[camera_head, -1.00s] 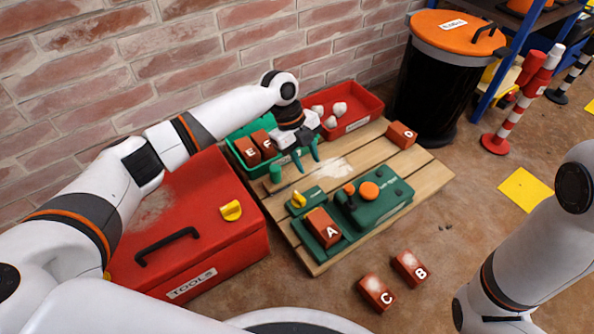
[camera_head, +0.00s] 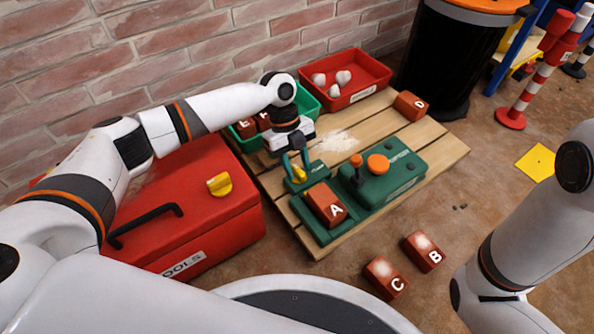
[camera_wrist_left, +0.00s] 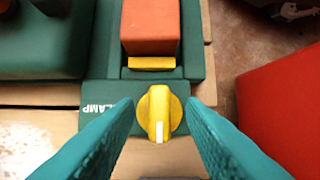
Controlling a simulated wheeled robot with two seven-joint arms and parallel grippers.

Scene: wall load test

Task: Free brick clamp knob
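The yellow clamp knob (camera_wrist_left: 159,113) sits on the green clamp block (camera_head: 307,178), marked "CLAMP" in the left wrist view. It shows partly in the head view (camera_head: 299,173); its white mark points down in the wrist view. Brick A (camera_head: 326,204) lies in the green fixture beside the knob, against a yellow jaw (camera_wrist_left: 151,63). My left gripper (camera_head: 297,172) is over the knob. Its teal fingers (camera_wrist_left: 160,110) are open on both sides of the knob, with a gap on each side. My right arm shows at the right; its gripper is out of view.
The green tester (camera_head: 405,160) with orange button and lever adjoins the fixture on a wooden pallet (camera_head: 440,146). A red toolbox (camera_head: 225,235) stands left, green and red bins (camera_head: 350,95) behind. Brick D (camera_head: 411,106) is on the pallet; bricks B (camera_head: 424,252) and C (camera_head: 386,278) lie on the floor.

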